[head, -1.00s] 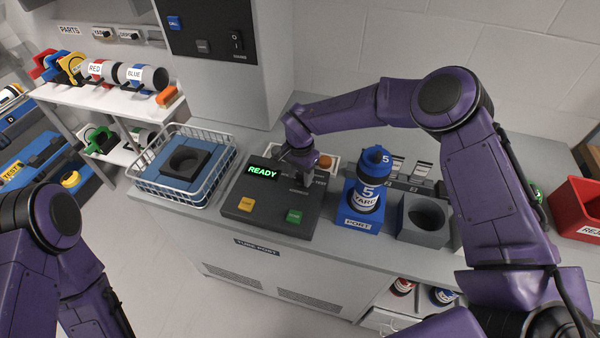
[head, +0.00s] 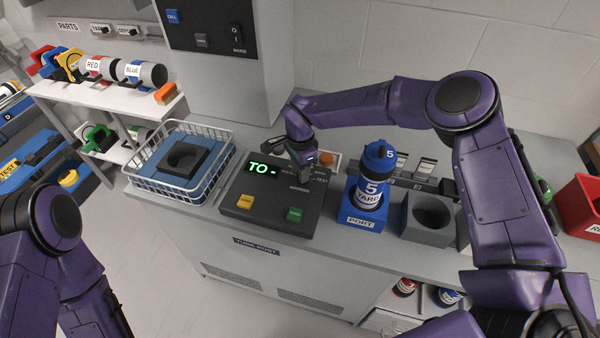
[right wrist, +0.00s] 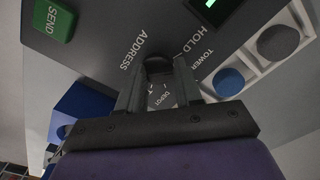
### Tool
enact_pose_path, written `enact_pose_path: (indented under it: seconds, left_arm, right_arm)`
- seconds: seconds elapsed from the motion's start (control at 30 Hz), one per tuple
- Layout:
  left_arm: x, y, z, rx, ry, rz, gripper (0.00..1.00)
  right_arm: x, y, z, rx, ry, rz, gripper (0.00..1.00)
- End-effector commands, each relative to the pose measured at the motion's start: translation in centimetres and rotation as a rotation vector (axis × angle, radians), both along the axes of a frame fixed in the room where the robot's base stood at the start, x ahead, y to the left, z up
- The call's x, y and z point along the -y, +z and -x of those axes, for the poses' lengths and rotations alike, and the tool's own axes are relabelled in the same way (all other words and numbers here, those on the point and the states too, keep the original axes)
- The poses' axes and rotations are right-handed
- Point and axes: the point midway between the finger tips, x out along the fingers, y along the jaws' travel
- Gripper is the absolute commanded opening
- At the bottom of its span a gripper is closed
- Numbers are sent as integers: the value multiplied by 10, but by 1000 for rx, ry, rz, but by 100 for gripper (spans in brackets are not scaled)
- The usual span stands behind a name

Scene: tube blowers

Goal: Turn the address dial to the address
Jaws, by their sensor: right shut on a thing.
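The control panel (head: 270,215) lies on the counter, its green display (head: 263,169) reading "TO -". My right gripper (head: 304,168) is over the panel's far right part and hides the dial in the head view. In the right wrist view, the right gripper (right wrist: 158,82) is shut on the dark address dial (right wrist: 158,64), a finger on each side. The word "ADDRESS" is printed beside the dial, and "DEPOT" shows between the fingers. The dial's exact pointing direction is hard to tell. My left arm shows at the left edge; its gripper is out of view.
A yellow button (head: 245,202) and a green SEND button (head: 294,214) sit on the panel's near side. A wire basket (head: 225,168) stands left. A blue port (head: 358,222) holding a blue-capped carrier (head: 373,180) and a grey holder (head: 428,222) stand right.

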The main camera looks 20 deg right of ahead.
Motion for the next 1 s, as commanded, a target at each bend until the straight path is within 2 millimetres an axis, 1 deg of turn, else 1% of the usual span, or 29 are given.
enact_pose_path:
  seconds: [0.03,1.0]
  left_arm:
    - [0,-6,0,0,0,0,100]
    - [0,-54,0,0,0,0,100]
  right_arm:
    - [2,-5,0,-2,-43,1,4]
    - [7,-6,-3,-3,-965,3,4]
